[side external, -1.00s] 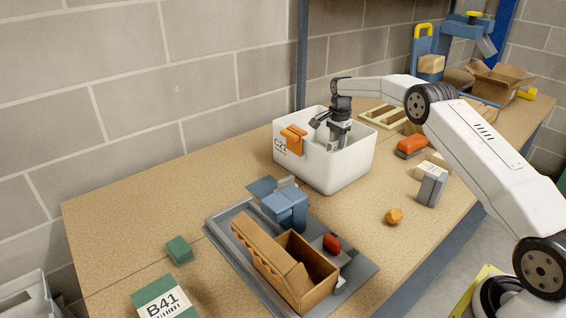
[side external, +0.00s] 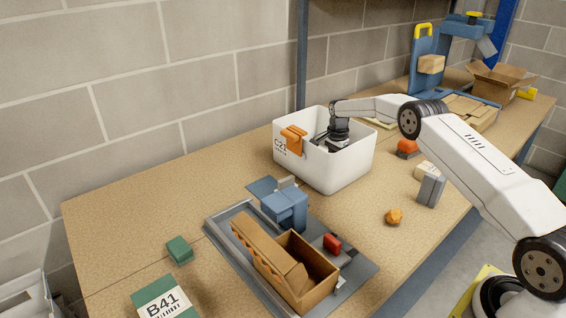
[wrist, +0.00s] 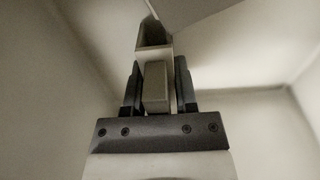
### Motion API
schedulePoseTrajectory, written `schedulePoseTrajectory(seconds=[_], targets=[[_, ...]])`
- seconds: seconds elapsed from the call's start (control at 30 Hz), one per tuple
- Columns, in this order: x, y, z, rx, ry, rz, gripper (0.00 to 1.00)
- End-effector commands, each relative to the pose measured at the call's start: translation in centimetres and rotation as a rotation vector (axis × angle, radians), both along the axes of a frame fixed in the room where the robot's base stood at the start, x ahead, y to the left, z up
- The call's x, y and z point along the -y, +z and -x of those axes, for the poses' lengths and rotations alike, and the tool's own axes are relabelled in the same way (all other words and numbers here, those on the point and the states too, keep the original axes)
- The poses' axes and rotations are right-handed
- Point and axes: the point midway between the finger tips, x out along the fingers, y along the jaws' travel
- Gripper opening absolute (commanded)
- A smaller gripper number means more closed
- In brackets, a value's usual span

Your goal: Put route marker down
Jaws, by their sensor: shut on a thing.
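My gripper (wrist: 157,72) is down inside the white bin (side external: 342,177) marked C21. In the wrist view its two dark fingers are shut on a grey-beige block-like piece (wrist: 156,92), which I take to be the route marker. Pale bin walls surround it. In the side view only the upper part of my gripper (side external: 338,138) shows above the rim. The bin's front wall hides the fingertips and the held piece there. I cannot tell whether the piece touches the bin floor.
In front is a grey tray (side external: 222,232) with a blue device (side external: 285,207) and an open cardboard box (side external: 318,277). A grey block (side external: 431,188) and orange lump (side external: 393,216) stand to the right.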

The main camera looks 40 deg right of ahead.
Motion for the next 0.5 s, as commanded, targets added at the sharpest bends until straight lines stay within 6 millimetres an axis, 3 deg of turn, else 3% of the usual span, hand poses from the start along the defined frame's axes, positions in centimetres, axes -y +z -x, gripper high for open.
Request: schedulePoseTrajectory(seconds=[0.33, 0.37, 0.47, 0.5], targets=[[0.01, -0.28, -0.02, 0.001, 0.000, 0.000, 0.00], [0.01, -0.31, -0.02, 0.001, 0.000, 0.000, 0.39], [0.01, -0.28, -0.02, 0.001, 0.000, 0.000, 0.71], [0.01, -0.27, -0.02, 0.001, 0.000, 0.000, 0.71]])
